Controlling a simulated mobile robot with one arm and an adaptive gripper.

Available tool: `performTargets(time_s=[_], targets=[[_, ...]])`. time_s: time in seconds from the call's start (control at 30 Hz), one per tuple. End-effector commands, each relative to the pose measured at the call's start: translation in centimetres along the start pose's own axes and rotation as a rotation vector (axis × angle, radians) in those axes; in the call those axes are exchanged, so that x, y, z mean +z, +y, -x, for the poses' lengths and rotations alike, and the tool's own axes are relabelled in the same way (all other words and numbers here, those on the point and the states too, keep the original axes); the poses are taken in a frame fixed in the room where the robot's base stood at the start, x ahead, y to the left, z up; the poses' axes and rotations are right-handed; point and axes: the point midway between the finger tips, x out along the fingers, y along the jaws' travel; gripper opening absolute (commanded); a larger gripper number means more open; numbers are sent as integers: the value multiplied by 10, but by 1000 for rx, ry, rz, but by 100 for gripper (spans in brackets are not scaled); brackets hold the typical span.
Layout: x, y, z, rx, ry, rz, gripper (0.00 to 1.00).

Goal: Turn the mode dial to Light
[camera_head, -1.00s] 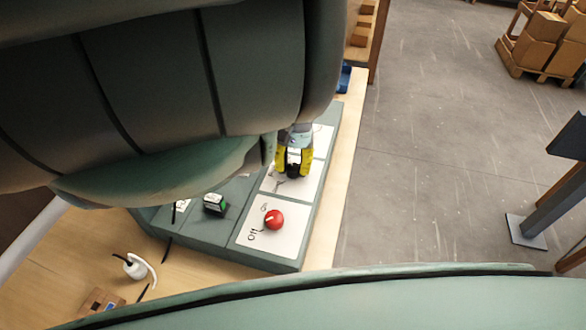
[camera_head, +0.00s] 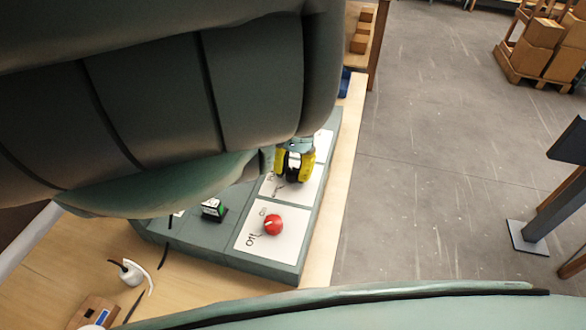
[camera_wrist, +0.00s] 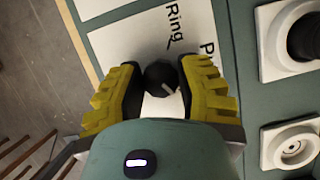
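The mode dial is a black round knob with a pale pointer line. In the wrist view the mode dial (camera_wrist: 161,76) sits between the two fingers, on a white plate (camera_wrist: 125,48) with the word "Ring" and a partly hidden label starting with "P". No "Light" label is readable. My gripper (camera_wrist: 162,82) has yellow fingers with black pads, one on each side of the knob and apparently touching it.
A red knob (camera_head: 273,225) on a plate marked "Off" is nearer on the panel. In the wrist view, round sockets (camera_wrist: 292,148) stand at right. Open floor lies right of the bench.

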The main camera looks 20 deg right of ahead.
Motion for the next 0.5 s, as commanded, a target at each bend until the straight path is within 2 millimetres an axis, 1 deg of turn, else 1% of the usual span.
performTargets(time_s=[0.03,0.2,0.3,0.5], targets=[[1,0,-1,1,-5,0,40],[0,0,0,0,0,1,58],[0,0,0,0,1,1,66],[-1,0,0,0,3,2,66]])
